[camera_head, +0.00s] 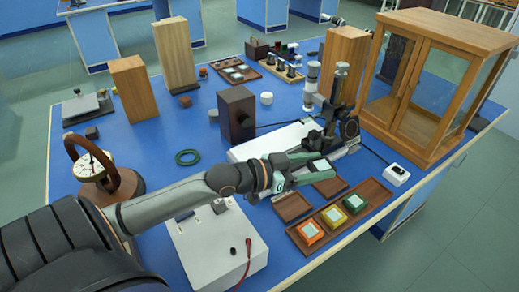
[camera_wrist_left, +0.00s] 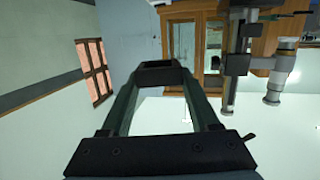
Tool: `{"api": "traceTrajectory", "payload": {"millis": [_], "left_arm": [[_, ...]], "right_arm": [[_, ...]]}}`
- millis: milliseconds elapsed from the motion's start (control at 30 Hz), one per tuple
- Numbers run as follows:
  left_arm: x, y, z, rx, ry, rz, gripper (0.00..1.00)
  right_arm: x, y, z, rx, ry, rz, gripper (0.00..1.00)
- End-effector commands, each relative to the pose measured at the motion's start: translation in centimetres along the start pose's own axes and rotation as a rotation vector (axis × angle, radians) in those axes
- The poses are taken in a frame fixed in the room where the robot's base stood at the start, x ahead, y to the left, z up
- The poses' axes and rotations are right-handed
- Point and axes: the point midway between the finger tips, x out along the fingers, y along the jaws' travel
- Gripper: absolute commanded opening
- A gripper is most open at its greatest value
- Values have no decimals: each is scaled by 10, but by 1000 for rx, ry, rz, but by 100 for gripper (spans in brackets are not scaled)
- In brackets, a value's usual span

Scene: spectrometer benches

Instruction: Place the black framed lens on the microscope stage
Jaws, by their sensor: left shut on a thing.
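My left gripper (camera_head: 308,168) is shut on the black framed lens (camera_head: 321,167), with its green fingers beside the frame. In the left wrist view the lens's dark frame (camera_wrist_left: 161,64) lies between the two fingertips (camera_wrist_left: 162,82). The microscope (camera_head: 338,95) stands just beyond the gripper, with a dark upright body and a pale tube. It also shows in the left wrist view (camera_wrist_left: 232,85), to the right of the lens. The arm and gripper hide parts of the microscope's lower area, and I cannot tell whether the lens touches the stage. My right gripper is not in view.
A wooden tray (camera_head: 353,222) in front holds orange (camera_head: 310,232), yellow (camera_head: 334,216) and green (camera_head: 355,203) framed pieces. A glass-fronted wooden cabinet (camera_head: 432,80) stands right of the microscope. A white box (camera_head: 215,245) lies below my arm; a green ring (camera_head: 187,157) lies left.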

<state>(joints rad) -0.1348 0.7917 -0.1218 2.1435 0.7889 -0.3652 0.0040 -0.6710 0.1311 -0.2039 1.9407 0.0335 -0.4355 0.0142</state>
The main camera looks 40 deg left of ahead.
Motion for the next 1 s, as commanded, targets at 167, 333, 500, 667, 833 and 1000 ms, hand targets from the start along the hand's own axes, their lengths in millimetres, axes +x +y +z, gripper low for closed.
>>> {"api": "traceTrajectory", "payload": {"millis": [167,333,500,667,833,1000], "left_arm": [[27,-55,-8,9,0,-74,7],[36,-99,-26,2,10,-152,7],[38,-124,-39,-9,20,-198,7],[29,-139,-34,-10,16,-213,7],[5,-164,-14,-7,12,-214,7],[-21,-191,7,-6,13,-212,7]], "right_arm": [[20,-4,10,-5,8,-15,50],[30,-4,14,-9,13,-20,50],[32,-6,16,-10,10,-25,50],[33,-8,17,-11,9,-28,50],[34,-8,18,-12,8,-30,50],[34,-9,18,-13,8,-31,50]]}}
